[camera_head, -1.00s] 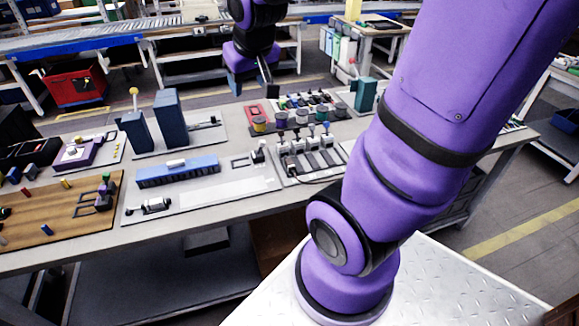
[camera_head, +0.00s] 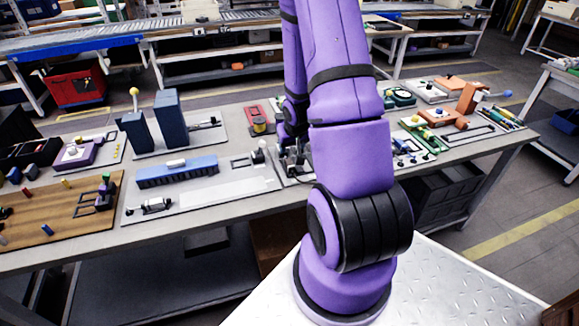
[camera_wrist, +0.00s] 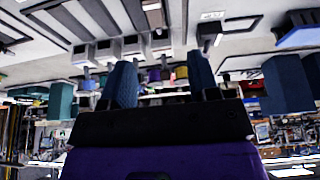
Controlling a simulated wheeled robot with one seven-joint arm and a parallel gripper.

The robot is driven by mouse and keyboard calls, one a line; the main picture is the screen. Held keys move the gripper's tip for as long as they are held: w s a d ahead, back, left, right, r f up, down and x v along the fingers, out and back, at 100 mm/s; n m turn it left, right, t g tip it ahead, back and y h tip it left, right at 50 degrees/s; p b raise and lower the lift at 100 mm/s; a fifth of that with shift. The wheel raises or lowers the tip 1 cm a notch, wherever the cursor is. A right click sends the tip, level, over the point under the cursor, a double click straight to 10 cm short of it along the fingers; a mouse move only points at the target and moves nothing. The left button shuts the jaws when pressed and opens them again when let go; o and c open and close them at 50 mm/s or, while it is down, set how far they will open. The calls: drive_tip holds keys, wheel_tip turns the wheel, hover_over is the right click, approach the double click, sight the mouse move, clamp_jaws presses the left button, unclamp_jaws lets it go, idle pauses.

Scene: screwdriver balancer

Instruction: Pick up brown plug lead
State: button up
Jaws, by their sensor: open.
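In the wrist view, the two blue fingers of my gripper (camera_wrist: 162,78) stand apart with a clear gap between them and nothing held. I cannot tell for sure whether this is the brown plug lead. In the head view, my gripper is low over the middle of the bench, and my arm hides much of it and the socket panel. The lead cannot be made out there.
A blue ribbed block (camera_head: 178,172) lies left of my gripper. Tall dark blue blocks (camera_head: 170,120) stand behind it. A red piece (camera_head: 252,112) and a yellow-topped cup (camera_head: 260,125) are close behind. Orange fixtures (camera_head: 467,97) stand at the right. The white strip (camera_head: 225,192) is bare.

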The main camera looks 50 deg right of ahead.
sight(290, 163)
drive_tip(key=shift+s+d+x, duration=0.1)
drive_tip(key=shift+s+x, duration=0.05)
drive_tip(key=shift+x, duration=1.85)
drive_tip(key=shift+s+d+x, duration=0.1)
drive_tip(key=shift+s+x, duration=0.05)
drive_tip(key=shift+x, duration=1.8)
drive_tip(key=shift+s+d+x, duration=0.1)
drive_tip(key=shift+s+x, duration=0.05)
drive_tip(key=shift+x, duration=1.85)
drive_tip(key=shift+f, duration=0.1)
drive_tip(key=c, duration=1)
